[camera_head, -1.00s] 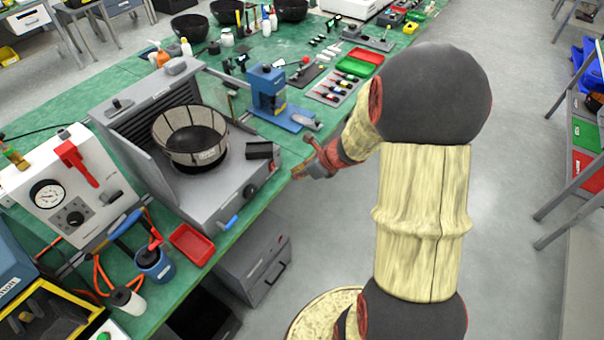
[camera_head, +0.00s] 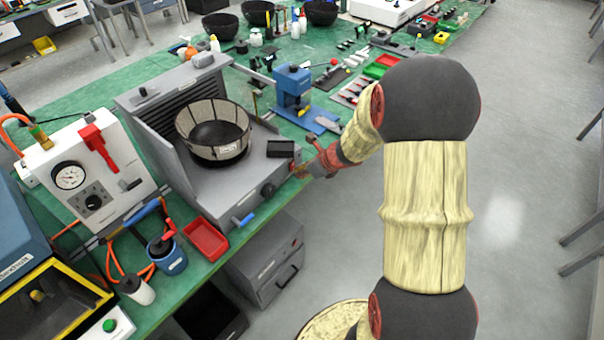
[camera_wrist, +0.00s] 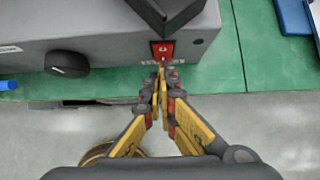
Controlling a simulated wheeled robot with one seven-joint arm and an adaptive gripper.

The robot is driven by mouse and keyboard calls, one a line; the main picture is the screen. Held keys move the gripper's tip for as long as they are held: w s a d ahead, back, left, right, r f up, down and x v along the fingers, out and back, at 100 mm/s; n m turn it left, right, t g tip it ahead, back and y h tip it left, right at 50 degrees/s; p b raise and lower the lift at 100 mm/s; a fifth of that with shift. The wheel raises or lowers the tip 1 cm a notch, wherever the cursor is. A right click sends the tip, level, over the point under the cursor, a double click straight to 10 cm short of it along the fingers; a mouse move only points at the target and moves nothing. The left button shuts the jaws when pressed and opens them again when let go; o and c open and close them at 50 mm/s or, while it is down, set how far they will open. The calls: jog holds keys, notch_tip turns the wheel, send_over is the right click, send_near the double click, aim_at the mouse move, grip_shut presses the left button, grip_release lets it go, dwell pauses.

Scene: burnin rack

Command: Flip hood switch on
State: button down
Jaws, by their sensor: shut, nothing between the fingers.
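The hood (camera_head: 205,185) is a grey open-fronted box with a louvred back panel on the green bench. Its switch (camera_wrist: 163,50) shows in the wrist view as a red plate with a small lever on the hood's front face. My gripper (camera_wrist: 161,72) is shut and empty, with its fingertips at the lower edge of the red plate. I cannot tell whether the tips touch the lever. In the head view my gripper (camera_head: 301,172) is at the hood's front right corner, and the switch is mostly hidden there.
A black knob (camera_wrist: 67,63) is left of the switch. A mesh basket (camera_head: 213,130) stands in the hood. A blue press (camera_head: 293,90) is behind right, and a red tray (camera_head: 206,238) is at the front. The floor right of the bench is open.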

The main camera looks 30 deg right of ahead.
jog(key=shift+w+a+f, duration=0.15)
jog(key=shift+w+f, duration=0.1)
jog(key=shift+w, duration=0.05)
jog(key=shift+r, duration=0.2)
jog(key=shift+r+p, duration=0.75)
